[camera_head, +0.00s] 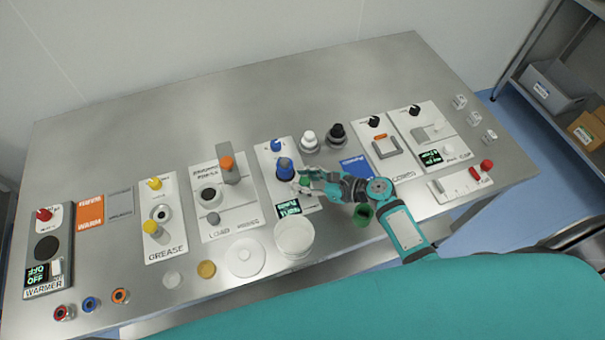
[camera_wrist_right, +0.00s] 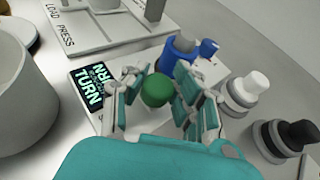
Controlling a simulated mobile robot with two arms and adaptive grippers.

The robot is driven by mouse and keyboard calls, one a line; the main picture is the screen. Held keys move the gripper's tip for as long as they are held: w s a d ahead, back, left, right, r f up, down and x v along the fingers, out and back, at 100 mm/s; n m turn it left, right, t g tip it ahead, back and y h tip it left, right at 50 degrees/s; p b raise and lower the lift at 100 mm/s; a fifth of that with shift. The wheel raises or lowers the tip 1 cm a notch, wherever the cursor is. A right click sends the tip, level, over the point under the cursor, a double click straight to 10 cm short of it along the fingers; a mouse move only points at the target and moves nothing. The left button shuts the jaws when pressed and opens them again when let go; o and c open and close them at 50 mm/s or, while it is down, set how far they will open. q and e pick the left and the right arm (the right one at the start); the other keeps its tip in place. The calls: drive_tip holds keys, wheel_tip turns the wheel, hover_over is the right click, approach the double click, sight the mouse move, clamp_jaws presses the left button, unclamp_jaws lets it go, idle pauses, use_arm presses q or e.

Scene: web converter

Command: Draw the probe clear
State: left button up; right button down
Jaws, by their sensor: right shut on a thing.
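My right gripper (camera_head: 306,180) is shut on a green round knob, and the fingers hide most of it in the head view. In the right wrist view the green knob (camera_wrist_right: 157,90) sits between the fingers of the gripper (camera_wrist_right: 155,98). I take it to be the probe's handle, but the rest of it is hidden. A blue cylinder (camera_head: 285,170) stands upright on a white panel just left of the gripper; it also shows behind the knob in the wrist view (camera_wrist_right: 176,62). I cannot tell whether the knob's piece is inside it. My left gripper is not in view.
A lit display (camera_wrist_right: 92,88) reading "TURN" is beside the gripper. White (camera_head: 309,139) and black (camera_head: 337,134) knobs stand behind it. Bare steel lies at the table's back.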

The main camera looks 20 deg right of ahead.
drive_tip(key=c, duration=1.1)
unclamp_jaws()
drive_tip(key=shift+s, duration=0.3)
drive_tip(key=shift+c, duration=0.2)
drive_tip(key=shift+o, duration=0.8)
drive_tip(key=v, duration=1.2)
